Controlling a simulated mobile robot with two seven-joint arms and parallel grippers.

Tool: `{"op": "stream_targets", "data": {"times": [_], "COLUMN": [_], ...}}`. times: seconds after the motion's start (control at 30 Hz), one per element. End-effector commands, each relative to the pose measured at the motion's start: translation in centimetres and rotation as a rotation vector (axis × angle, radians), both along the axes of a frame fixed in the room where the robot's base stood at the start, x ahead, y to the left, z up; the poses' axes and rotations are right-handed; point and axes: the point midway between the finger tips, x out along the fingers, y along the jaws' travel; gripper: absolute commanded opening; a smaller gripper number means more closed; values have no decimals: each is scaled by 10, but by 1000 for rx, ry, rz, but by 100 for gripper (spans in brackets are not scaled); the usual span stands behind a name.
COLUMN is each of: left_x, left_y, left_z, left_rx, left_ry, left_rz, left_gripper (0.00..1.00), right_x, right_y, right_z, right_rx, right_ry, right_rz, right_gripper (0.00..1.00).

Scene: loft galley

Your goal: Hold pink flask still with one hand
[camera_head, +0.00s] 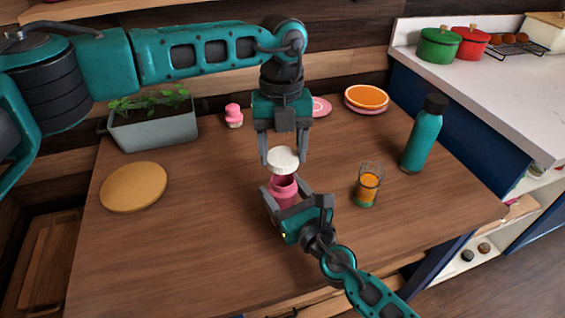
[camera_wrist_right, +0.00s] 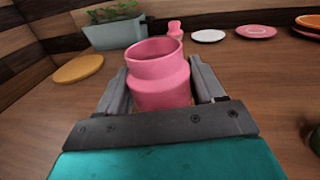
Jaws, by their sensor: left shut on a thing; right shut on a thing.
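The pink flask (camera_head: 284,189) stands upright on the wooden table with its mouth open. It also shows in the right wrist view (camera_wrist_right: 160,78), where its open rim is visible and no lid is on it. My right gripper (camera_head: 285,197) is shut on the flask's body, with a finger on each side. My left gripper (camera_head: 283,158) is above the flask, pointing down, and is shut on a round white lid (camera_head: 283,160). The lid is apart from the flask's rim, just over it in the head view.
A glass with orange contents (camera_head: 367,188) and a teal bottle (camera_head: 423,137) stand to the right. A round cork mat (camera_head: 134,186) and a planter (camera_head: 153,131) are at left. A small pink item (camera_head: 233,116) and plates (camera_head: 366,98) are at the back. The front-left table is clear.

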Motion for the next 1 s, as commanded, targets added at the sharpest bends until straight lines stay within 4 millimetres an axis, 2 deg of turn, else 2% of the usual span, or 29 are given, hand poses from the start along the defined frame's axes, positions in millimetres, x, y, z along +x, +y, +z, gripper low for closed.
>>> {"op": "stream_targets", "data": {"times": [0.1, 0.2, 0.7, 1.0], "left_x": [0, 0, 0, 0], "left_y": [0, 0, 0, 0], "left_z": [-19, -26, -26, -42], "left_rx": [1, 1, 0, -2], "left_ry": [3, 1, 0, 1], "left_rz": [0, 0, 0, -1], "left_gripper": [33, 33, 33, 33], "right_x": [0, 0, 0, 0], "right_y": [0, 0, 0, 0], "right_z": [0, 0, 0, 0], "right_rx": [-1, -1, -1, -1], "right_ry": [0, 0, 0, 0], "right_rz": [0, 0, 0, 0], "right_gripper": [13, 13, 13, 13]}}
